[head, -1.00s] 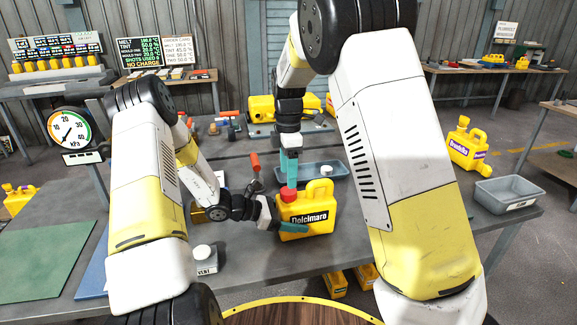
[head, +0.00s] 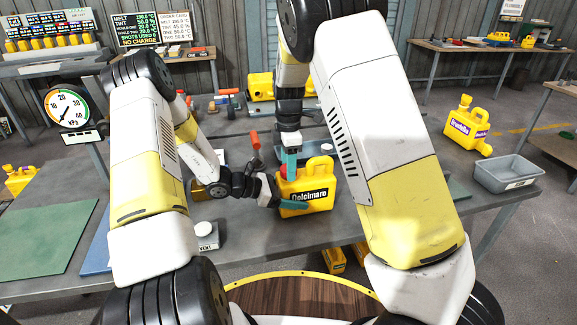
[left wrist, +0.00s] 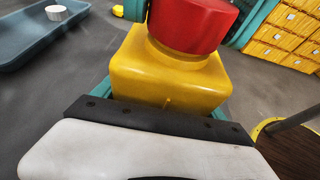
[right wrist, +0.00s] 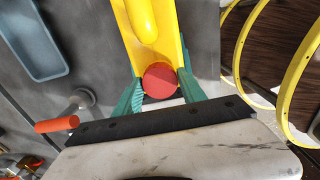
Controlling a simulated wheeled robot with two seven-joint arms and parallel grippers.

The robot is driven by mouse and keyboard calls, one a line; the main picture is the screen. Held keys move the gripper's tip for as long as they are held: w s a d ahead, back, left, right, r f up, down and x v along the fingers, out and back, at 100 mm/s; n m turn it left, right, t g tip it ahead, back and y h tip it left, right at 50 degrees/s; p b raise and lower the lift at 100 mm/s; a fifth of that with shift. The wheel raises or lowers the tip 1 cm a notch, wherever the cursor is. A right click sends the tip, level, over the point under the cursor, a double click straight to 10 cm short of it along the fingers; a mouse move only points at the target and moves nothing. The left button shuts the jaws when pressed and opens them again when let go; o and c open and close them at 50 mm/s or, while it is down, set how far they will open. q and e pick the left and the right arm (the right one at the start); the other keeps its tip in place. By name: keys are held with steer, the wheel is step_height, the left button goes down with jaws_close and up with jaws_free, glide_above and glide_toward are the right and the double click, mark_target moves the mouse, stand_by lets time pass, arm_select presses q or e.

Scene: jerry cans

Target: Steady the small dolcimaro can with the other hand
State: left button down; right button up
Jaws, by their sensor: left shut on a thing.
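My left gripper (head: 288,203) is shut on the can's lower body from the left. The left wrist view shows the yellow body (left wrist: 165,75) between its teal fingers, with the red cap (left wrist: 195,22) above. My right gripper (head: 289,162) points down from above at the cap end. In the right wrist view its teal fingers (right wrist: 160,90) straddle the red cap (right wrist: 160,80), one on each side. Whether they press on it cannot be told.
A blue-grey tray (right wrist: 35,40) lies behind the can, partly hidden in the head view. A red-handled tool (right wrist: 57,125) stands close by on the bench. A white-topped vent block (head: 205,235) is at the front left. A grey bin (head: 508,174) sits at the right.

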jaws_close()
steer(key=m, duration=1.1)
steer(key=shift+m, duration=0.3)
steer(key=m, duration=1)
steer(key=shift+m, duration=0.4)
steer(key=m, duration=0.4)
steer(key=shift+m, duration=0.3)
steer(key=m, duration=0.4)
steer(key=o, duration=1)
jaws_free()
steer(key=shift+o, duration=0.2)
